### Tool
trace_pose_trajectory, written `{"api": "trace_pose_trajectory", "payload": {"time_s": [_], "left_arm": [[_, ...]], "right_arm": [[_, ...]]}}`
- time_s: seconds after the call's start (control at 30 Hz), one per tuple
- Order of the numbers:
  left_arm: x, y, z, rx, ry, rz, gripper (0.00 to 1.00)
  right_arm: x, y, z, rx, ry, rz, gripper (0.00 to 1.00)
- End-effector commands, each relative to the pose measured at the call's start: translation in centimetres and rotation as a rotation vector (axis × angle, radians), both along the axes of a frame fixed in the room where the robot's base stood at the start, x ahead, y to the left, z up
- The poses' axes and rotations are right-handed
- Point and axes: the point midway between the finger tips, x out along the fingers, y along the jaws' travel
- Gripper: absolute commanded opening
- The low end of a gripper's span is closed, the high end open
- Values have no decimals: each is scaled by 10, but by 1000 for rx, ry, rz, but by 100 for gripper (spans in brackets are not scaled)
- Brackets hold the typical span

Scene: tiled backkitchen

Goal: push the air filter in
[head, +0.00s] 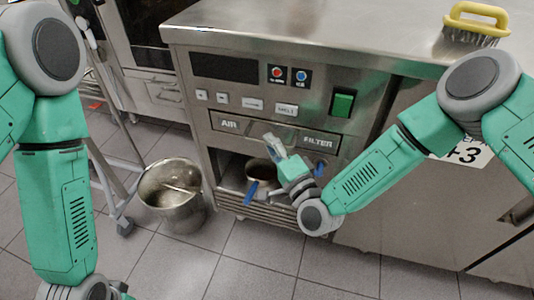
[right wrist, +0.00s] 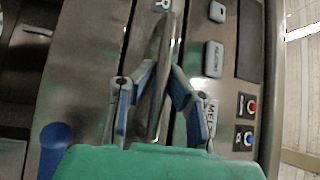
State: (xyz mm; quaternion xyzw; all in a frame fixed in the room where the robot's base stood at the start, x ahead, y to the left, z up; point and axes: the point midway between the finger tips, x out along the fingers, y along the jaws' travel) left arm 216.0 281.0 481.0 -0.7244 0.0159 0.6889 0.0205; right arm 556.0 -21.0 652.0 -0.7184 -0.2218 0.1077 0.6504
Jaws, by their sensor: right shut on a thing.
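The air filter (head: 229,123) is a steel panel marked AIR and FILTER, set in the front of the steel kitchen unit below its buttons. My right gripper (head: 274,147) is at the middle of this panel and hides part of it. In the right wrist view my right gripper (right wrist: 163,82) has its blue-and-grey fingers closed around a narrow metal bar, the handle (right wrist: 163,50) of the air filter. I cannot tell how far the filter stands out of the unit. My left arm enters at the left, but its gripper is out of view.
An open bay below the filter holds a pot (head: 262,169) and blue handles (head: 251,191). A steel bucket (head: 174,196) stands on the tiled floor at left. A yellow brush (head: 476,22) lies on the counter (head: 330,30). A green switch (head: 342,104) is above the filter.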

Motion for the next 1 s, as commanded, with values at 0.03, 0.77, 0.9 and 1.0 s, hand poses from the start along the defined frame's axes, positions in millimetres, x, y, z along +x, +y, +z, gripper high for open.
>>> {"api": "trace_pose_trajectory", "payload": {"time_s": [0.03, 0.77, 0.9, 1.0], "left_arm": [[0, 0, -1, 0, 0, 0, 0], [-2, 0, 1, 0, -3, 0, 0], [-2, 0, 1, 0, -3, 0, 0], [-1, 0, 1, 0, -3, 0, 0]], "right_arm": [[1, -2, -4, -6, 9, -3, 0], [-6, -5, -4, -4, 8, -1, 32], [-26, -16, -7, -5, 10, -2, 32], [-45, -25, -11, -4, 13, 0, 32]]}}
